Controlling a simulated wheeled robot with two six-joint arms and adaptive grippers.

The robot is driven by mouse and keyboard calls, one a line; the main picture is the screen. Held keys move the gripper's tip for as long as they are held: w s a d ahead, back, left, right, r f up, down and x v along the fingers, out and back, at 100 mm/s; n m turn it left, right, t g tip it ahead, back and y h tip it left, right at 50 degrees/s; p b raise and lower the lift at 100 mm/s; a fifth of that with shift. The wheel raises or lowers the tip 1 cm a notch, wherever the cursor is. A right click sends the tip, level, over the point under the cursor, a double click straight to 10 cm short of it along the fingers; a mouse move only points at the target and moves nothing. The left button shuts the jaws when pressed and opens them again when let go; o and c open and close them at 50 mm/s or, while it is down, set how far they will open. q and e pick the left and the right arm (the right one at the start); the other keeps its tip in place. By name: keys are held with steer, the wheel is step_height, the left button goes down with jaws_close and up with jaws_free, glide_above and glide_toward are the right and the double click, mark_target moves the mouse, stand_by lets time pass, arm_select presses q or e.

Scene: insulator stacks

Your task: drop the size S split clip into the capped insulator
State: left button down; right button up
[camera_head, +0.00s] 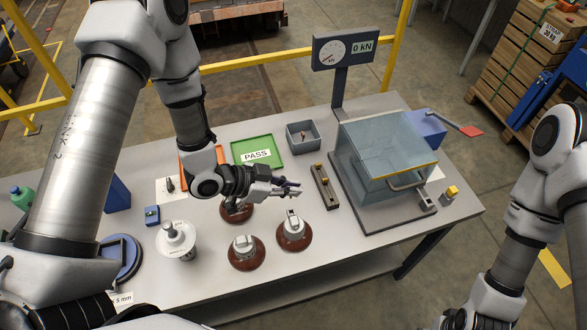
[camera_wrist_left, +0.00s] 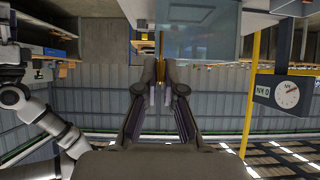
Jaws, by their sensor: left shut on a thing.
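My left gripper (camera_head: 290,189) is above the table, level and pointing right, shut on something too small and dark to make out. A third brown insulator (camera_head: 237,214) is partly hidden under the gripper. I cannot tell which is meant. My right gripper is not in view.
A white insulator (camera_head: 176,241) stands at left. A green PASS tray (camera_head: 271,149), a grey bin (camera_head: 289,142) with a small brass-coloured piece, and a narrow dark fixture (camera_head: 320,187) lie behind. A clear-walled box (camera_head: 385,140) with a handle fills the right.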

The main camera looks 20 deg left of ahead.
arm_select(q)
steer(key=shift+f, duration=0.1)
steer(key=shift+w, duration=0.1)
steer(key=shift+f, duration=0.2)
step_height(320, 180, down, 6)
steer(key=b, duration=0.4)
steer(key=shift+r+b, duration=0.25)
steer(key=shift+b, duration=0.15)
steer(key=shift+f+b, duration=1.15)
steer(key=shift+f, duration=0.35)
stand_by(0.7)
steer(key=c, duration=1.2)
jaws_free()
